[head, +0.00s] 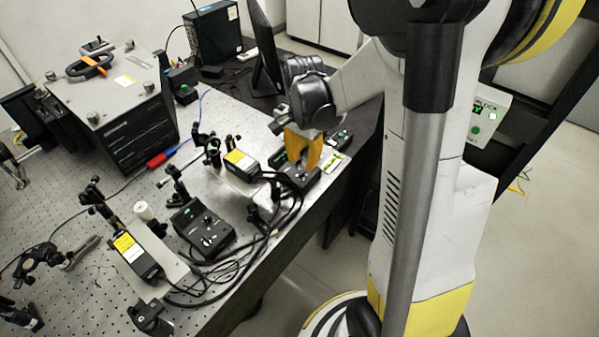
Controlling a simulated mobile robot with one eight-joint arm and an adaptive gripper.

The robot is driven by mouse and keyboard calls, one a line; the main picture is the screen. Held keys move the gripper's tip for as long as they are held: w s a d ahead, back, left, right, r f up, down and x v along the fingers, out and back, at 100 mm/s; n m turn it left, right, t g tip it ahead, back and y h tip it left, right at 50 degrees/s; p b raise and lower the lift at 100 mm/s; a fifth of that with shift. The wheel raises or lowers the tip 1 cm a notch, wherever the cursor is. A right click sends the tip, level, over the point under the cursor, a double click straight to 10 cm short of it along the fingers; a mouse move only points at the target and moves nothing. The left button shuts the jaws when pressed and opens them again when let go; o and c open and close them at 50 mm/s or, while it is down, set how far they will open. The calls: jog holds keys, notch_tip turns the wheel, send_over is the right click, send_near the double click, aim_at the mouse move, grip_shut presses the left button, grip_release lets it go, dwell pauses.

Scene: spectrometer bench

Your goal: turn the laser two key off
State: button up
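Two black laser control boxes stand on the perforated bench. One control box (204,232) is at the front middle, with small knobs or switches on top. The other control box (296,180) is near the bench's right edge, directly below my gripper. My gripper (302,163) points down with its yellow fingers apart, at or just above this box. The fingers hide part of the box's top, so its key and the key's position cannot be made out. Labels are too small to read, so I cannot tell which box is laser two.
Laser heads with yellow labels (137,256) and (241,163), posts and loose black cables (235,262) crowd the bench beside the boxes. A large grey instrument (128,90) stands at back left. A dark monitor (266,45) is behind my gripper. Open floor lies front right.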

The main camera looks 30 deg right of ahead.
aim_at(302, 173)
notch_tip(302, 173, down, 5)
jog(key=shift+f+b, duration=0.1)
jog(key=shift+b, duration=0.5)
grip_shut()
